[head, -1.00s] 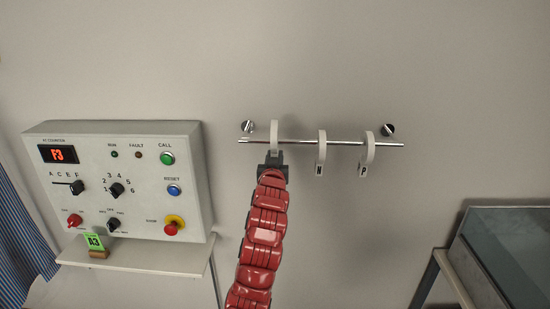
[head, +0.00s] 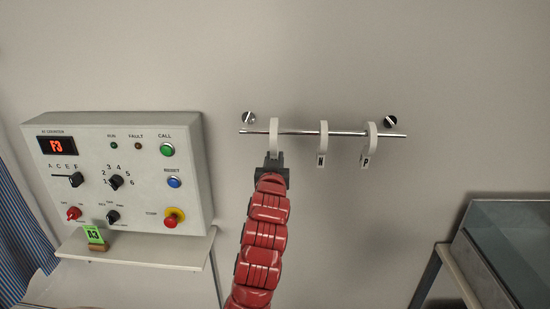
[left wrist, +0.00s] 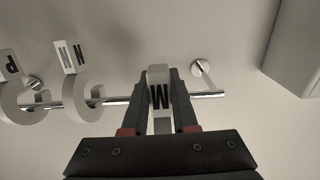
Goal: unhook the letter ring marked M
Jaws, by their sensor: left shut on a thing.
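The letter ring marked M (head: 274,135) is a pale ring at the left end of the chrome rail (head: 299,133). In the left wrist view its black M label (left wrist: 160,97) faces the camera between my fingers. My left gripper (head: 274,158) comes up from below and is shut on the lower part of this ring. The left gripper's fingers also show in the left wrist view (left wrist: 160,75), one on each side of the ring. The rail runs behind the ring there, so I cannot tell whether the ring still hangs on it. My right gripper is not in view.
Two other letter rings hang to the right: a middle one (head: 323,140) and one marked P (head: 371,140). Two round wall mounts sit behind the rail. A control panel (head: 130,170) stands left above a shelf. A glass-sided case (head: 510,240) is at lower right.

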